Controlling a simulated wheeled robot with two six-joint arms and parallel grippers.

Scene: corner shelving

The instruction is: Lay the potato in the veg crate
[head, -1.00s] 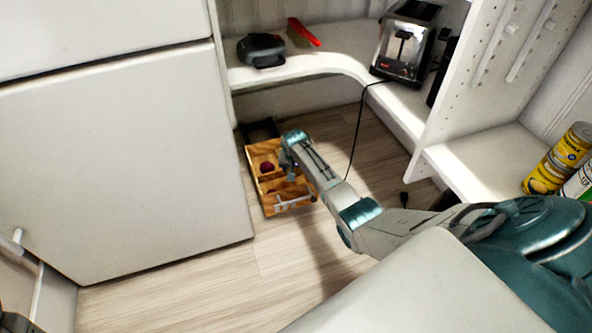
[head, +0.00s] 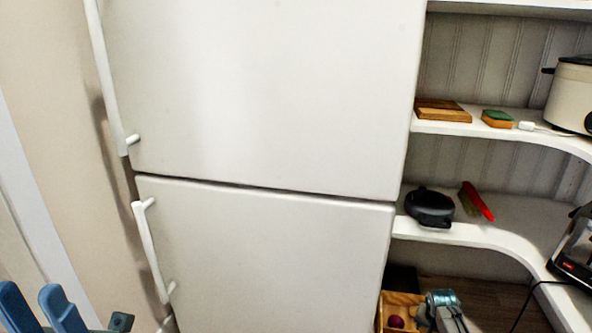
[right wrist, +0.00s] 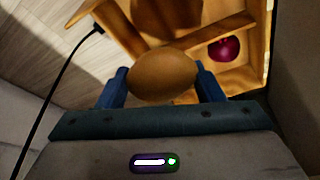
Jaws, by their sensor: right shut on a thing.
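The potato (right wrist: 163,75) is a brown oval between the two blue fingers of my right gripper (right wrist: 163,82), which is shut on it. In the right wrist view the wooden veg crate (right wrist: 243,83) lies beyond and below the potato; I cannot tell the height between them. A dark red onion (right wrist: 223,48) lies in one compartment. In the head view the crate (head: 402,297) is at the bottom edge, partly cut off, with my right arm over it; the potato is hidden there. My left gripper (head: 40,300) shows at the bottom left corner, its blue fingers apart and empty.
A white fridge (head: 270,110) stands left of the crate. Corner shelves hold a black pan-like item (head: 430,206), a red-handled brush (head: 478,201), a toaster (head: 577,255) and a cooker (head: 572,95). A black cord (right wrist: 62,75) runs along the floor beside the crate.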

